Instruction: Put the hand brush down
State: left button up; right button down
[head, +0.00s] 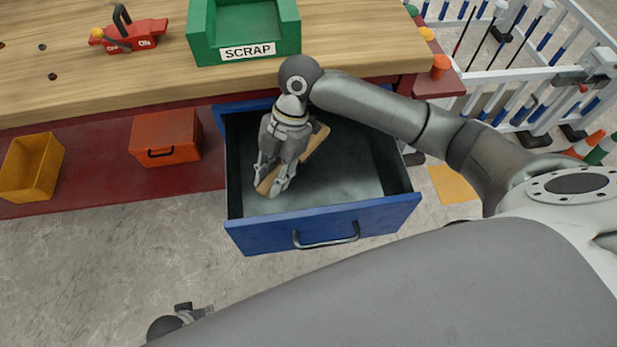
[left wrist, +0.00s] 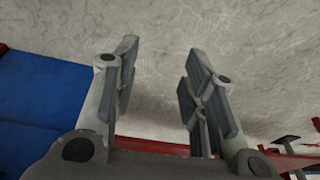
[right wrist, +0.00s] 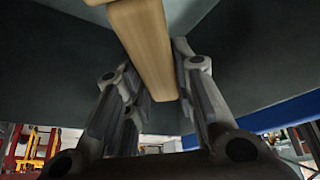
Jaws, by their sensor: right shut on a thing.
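The hand brush (head: 316,138), with a light wooden body, lies slantwise inside the open blue drawer (head: 385,217). My right gripper (head: 271,186) reaches down into the drawer and is shut on the brush. In the right wrist view the wooden body (right wrist: 150,45) runs between the fingers (right wrist: 160,85). I cannot tell whether the brush touches the drawer floor, and its bristles are hidden. My left gripper (left wrist: 158,75) is open and empty in the left wrist view, with bare concrete floor behind it.
An orange bin (head: 165,135) and a yellow bin (head: 32,168) are at the left. The drawer floor right of the brush is clear.

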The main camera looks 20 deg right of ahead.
notch_tip(320, 180, down, 5)
jog(key=shift+d+f+b, duration=0.1)
jog(key=shift+b, duration=0.55)
pick_arm(q)
notch_tip(320, 180, up, 9)
jog(key=w+b, duration=0.1)
jog(key=shift+w+f+t, duration=0.15)
jog(key=shift+t, duration=0.15)
pick_arm(e)
jog(key=shift+f, duration=2.45)
jog(key=shift+f, duration=0.1)
jog(key=c, duration=1.2)
grip_release()
jog(key=shift+w+r, duration=0.1)
jog(key=shift+r, duration=0.15)
pick_arm(q)
notch_tip(320, 180, down, 9)
jog(key=s+p, duration=0.1)
jog(key=p, duration=0.1)
pick_arm(e)
jog(key=v, duration=1.1)
jog(key=shift+w+r, duration=0.1)
jog(key=shift+r, duration=0.25)
pick_arm(q)
jog(key=shift+s, duration=0.1)
